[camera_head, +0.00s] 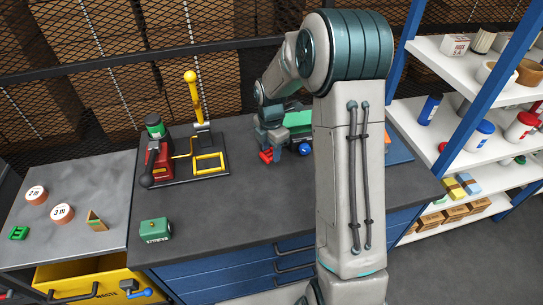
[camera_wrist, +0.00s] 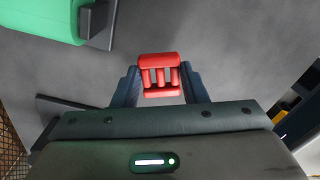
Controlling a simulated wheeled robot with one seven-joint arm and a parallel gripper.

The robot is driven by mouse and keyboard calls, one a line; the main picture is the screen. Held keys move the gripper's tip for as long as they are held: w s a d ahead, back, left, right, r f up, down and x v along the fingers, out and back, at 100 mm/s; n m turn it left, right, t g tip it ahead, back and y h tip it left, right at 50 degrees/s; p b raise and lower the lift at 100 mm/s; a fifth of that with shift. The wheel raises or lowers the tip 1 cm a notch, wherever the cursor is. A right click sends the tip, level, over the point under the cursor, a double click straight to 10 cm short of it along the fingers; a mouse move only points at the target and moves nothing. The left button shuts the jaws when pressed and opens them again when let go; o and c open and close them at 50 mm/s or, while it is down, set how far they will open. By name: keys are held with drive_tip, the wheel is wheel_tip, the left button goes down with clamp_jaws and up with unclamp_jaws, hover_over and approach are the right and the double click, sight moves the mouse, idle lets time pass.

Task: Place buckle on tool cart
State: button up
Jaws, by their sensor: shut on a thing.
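A red slotted piece, which looks like the buckle (camera_wrist: 160,75), sits between the two fingers of my gripper (camera_wrist: 161,92) in the wrist view. My gripper is shut on it. In the head view my gripper (camera_head: 273,155) is over the back middle of the dark worktop, with the red buckle (camera_head: 265,156) at its tip. I cannot tell the exact height above the surface. The dark-topped unit with blue drawers (camera_head: 220,213), perhaps the tool cart, stands below. My arm hides part of its right side.
A black tray (camera_head: 217,172) with a yellow-handled tool and red device stands at back left. A green box (camera_head: 156,229) sits near the front left. A green case (camera_head: 298,119) is behind my gripper. The left grey table (camera_head: 90,190) holds small pieces; shelves (camera_head: 470,75) stand right.

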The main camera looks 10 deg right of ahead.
sight(271, 152)
drive_tip(key=shift+f+p, duration=0.45)
drive_tip(key=shift+f, duration=1.55)
drive_tip(key=shift+f, duration=0.15)
drive_tip(key=o, duration=1)
drive_tip(key=shift+c, duration=0.2)
